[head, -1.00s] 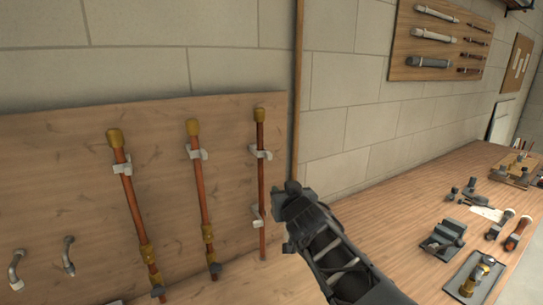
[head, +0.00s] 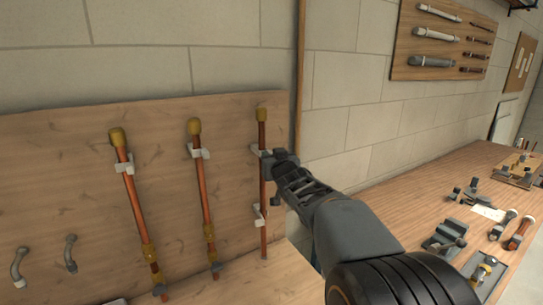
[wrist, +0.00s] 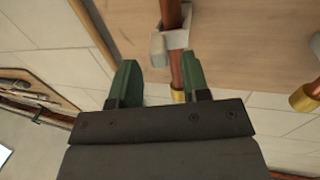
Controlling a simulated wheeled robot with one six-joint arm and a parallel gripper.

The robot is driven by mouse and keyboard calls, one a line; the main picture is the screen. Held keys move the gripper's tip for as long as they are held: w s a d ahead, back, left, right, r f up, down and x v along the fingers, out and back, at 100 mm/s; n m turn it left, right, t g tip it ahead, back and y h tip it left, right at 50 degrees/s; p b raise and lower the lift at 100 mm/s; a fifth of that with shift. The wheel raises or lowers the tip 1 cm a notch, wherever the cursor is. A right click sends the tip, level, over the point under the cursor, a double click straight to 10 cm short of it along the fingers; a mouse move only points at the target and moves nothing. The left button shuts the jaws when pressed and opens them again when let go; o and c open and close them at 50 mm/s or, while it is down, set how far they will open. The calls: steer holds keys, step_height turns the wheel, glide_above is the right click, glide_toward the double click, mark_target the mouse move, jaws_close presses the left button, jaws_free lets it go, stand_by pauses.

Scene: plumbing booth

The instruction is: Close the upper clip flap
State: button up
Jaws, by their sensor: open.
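The right-hand copper pipe (head: 262,187) stands upright on the wooden board, with a brass cap on top. The upper clip (wrist: 170,42) is a pale grey bracket around this pipe. A lower clip (head: 259,212) holds the same pipe further down. My gripper (head: 271,161) is open and empty in front of the pipe at the upper clip's height. In the wrist view its green fingers (wrist: 160,78) point toward the board, with the pipe and clip beyond them, nearer the right finger.
Two more capped copper pipes (head: 204,185) (head: 130,190) in clips stand to the left on the board (head: 60,160). The workbench (head: 385,205) to the right carries fittings and small fixtures. A wall rack (head: 405,50) of pipes hangs above it.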

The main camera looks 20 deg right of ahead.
steer(key=shift+w+d, duration=0.1)
steer(key=shift+w, duration=0.6)
steer(key=shift+c, duration=0.4)
